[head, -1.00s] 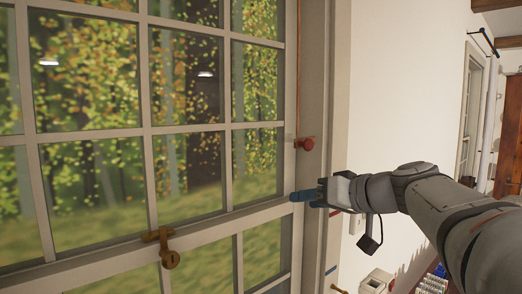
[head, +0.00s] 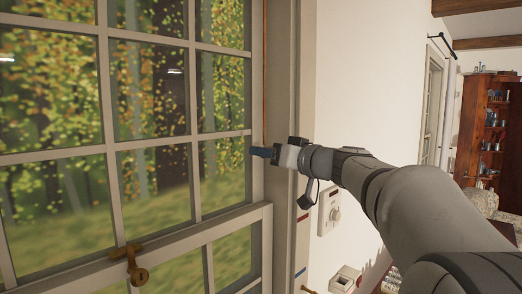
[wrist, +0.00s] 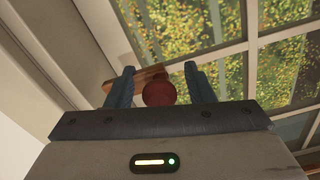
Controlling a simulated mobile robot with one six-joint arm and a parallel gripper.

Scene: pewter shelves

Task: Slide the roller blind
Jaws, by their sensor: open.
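A round red knob (wrist: 158,94) with a brown wooden piece (wrist: 138,82) behind it shows in the wrist view, at the window's side frame. I cannot tell if it belongs to the blind, and no blind cloth shows over the glass. My gripper (head: 258,151) is open beside the frame. In the wrist view its blue fingers (wrist: 160,88) stand on either side of the red knob, with gaps showing. In the head view the knob is hidden, seemingly behind my gripper.
The paned window (head: 150,130) fills the left, with a brass latch (head: 130,262) on its lower rail. A white wall (head: 370,80) carries a control plate with a dial (head: 330,210). A wooden cabinet (head: 488,130) stands at the far right.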

